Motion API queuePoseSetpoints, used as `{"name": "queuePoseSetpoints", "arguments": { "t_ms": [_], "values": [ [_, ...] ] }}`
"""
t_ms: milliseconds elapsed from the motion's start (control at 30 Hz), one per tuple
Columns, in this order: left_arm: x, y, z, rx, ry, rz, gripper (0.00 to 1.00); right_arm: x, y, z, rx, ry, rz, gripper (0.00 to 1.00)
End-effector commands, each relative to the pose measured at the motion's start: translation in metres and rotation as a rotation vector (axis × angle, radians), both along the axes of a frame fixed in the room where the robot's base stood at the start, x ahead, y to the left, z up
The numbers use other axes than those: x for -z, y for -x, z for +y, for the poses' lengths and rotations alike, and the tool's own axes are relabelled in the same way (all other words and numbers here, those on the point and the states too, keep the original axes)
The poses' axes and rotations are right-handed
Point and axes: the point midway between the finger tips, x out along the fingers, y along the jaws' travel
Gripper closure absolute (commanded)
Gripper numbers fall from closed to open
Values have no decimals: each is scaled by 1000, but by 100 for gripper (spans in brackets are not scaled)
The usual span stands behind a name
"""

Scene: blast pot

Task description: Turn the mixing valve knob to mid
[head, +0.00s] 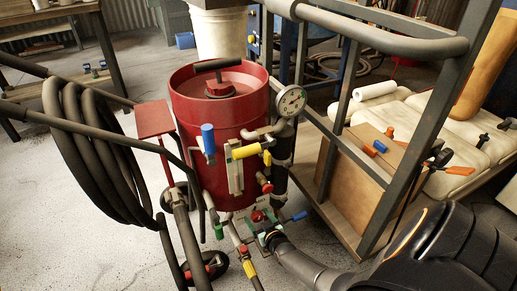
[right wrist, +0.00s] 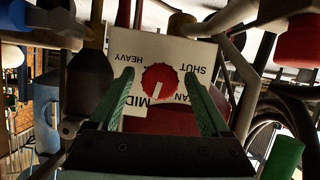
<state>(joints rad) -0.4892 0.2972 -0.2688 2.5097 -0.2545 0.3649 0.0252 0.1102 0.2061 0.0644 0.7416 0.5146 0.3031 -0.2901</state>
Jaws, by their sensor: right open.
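The mixing valve knob (right wrist: 160,82) is small, round and red with a white pointer line. It sits on a white label plate (right wrist: 185,52) that appears upside down in the right wrist view, with HEAVY, MID and SHUT readable and another word partly hidden. The white line points down in the picture, toward the MID lettering. My right gripper (right wrist: 159,76) is open, its two green fingers on either side of the knob with gaps. In the head view the knob (head: 258,215) is low on the red blast pot (head: 205,135), beside my right gripper (head: 268,233). My left gripper is not in view.
A pressure gauge (head: 291,101), a blue handle (head: 208,138) and a yellow handle (head: 246,151) are above the knob. A coiled hose (head: 95,150) hangs at left. A grey metal frame (head: 395,150) stands close on the right. The floor at front left is mostly clear.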

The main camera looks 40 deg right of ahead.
Motion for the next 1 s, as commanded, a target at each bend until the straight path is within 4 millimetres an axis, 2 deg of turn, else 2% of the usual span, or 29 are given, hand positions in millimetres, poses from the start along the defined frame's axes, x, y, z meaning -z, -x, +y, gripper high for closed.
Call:
{"name": "queuePoseSetpoints", "arguments": {
  "t_ms": [67,767,1000],
  "values": [
    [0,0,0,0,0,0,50,0,0,0,0,0,0,21],
    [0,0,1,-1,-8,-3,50,0,0,0,0,0,0,100],
    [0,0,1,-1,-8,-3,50,0,0,-1,-2,-28,-11,100]
  ]
}}
